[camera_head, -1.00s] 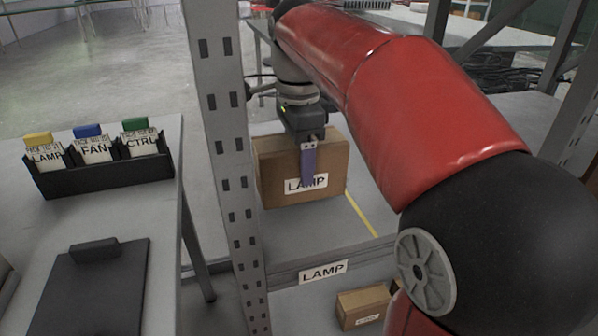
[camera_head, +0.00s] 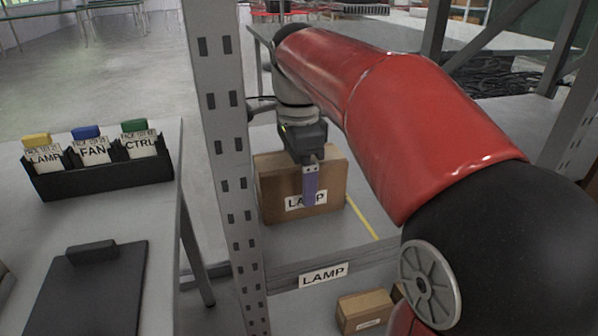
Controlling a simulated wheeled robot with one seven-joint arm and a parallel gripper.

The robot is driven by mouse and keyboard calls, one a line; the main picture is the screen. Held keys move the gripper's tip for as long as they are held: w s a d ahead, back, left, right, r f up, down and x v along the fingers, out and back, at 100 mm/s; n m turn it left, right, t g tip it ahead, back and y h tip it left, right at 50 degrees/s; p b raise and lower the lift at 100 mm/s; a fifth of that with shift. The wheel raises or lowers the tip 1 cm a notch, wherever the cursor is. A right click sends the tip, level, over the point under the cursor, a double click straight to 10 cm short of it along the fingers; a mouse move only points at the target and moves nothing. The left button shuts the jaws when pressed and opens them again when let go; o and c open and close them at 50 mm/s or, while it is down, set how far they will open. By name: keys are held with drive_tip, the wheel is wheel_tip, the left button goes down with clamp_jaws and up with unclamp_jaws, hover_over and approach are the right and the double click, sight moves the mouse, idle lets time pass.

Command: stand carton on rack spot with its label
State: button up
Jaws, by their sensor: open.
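A brown carton (camera_head: 275,188) with a white LAMP label stands on the rack shelf (camera_head: 340,232), behind the shelf edge's LAMP label (camera_head: 323,274). My gripper (camera_head: 310,200) is in front of the carton's label face, pointing down. One purple finger shows and covers the middle of the carton's label. The other finger is hidden, so I cannot see whether either touches the carton. The carton looks upright.
A grey rack upright (camera_head: 222,150) stands just left of the carton. A yellow line (camera_head: 362,219) marks the shelf right of it. A smaller carton (camera_head: 362,310) sits below. A black card holder (camera_head: 105,172) stands on the left table.

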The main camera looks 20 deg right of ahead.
wheel_tip(320, 180, up, 12)
drive_tip(key=p, duration=0.3)
drive_tip(key=shift+r, duration=0.15)
